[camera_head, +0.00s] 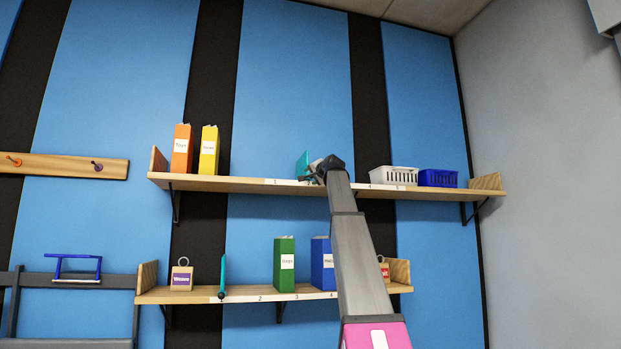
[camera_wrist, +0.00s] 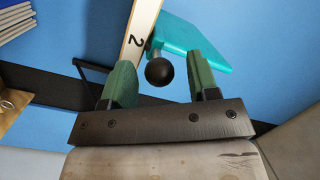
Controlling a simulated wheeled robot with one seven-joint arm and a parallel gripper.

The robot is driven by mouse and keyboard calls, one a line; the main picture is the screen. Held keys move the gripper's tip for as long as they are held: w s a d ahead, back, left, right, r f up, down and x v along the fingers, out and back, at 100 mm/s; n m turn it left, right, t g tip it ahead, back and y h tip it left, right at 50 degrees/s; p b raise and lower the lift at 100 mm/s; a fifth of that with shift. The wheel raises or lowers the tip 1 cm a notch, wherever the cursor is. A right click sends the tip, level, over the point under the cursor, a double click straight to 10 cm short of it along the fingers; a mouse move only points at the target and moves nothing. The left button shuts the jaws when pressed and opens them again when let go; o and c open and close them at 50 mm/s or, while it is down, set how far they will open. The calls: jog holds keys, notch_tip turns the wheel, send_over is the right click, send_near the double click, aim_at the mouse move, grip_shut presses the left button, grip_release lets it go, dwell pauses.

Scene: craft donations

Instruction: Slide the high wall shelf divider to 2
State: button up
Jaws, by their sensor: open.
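The high wall shelf (camera_head: 240,185) carries a teal divider (camera_head: 302,164), which stands upright right of a number label at the shelf edge. In the wrist view the teal divider (camera_wrist: 197,42) has a short stem and a round black knob (camera_wrist: 159,72). The knob lies between the two green fingers of my gripper (camera_wrist: 160,76), with visible gaps on both sides. The number 2 (camera_wrist: 136,42) on the shelf edge strip shows just beside the stem. In the head view my gripper (camera_head: 322,166) is at the shelf's front edge and hides part of the divider and labels.
Orange (camera_head: 181,150) and yellow (camera_head: 208,150) binders stand left on the high shelf; white (camera_head: 394,178) and blue (camera_head: 438,179) baskets stand right. The lower shelf (camera_head: 190,296) holds another teal divider (camera_head: 223,274), green (camera_head: 285,263) and blue (camera_head: 321,263) binders, and tagged items.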

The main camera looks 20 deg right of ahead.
jog(key=s+d, duration=0.1)
jog(key=s, duration=0.7)
jog(key=shift+d, duration=0.3)
jog(key=shift+r, duration=0.1)
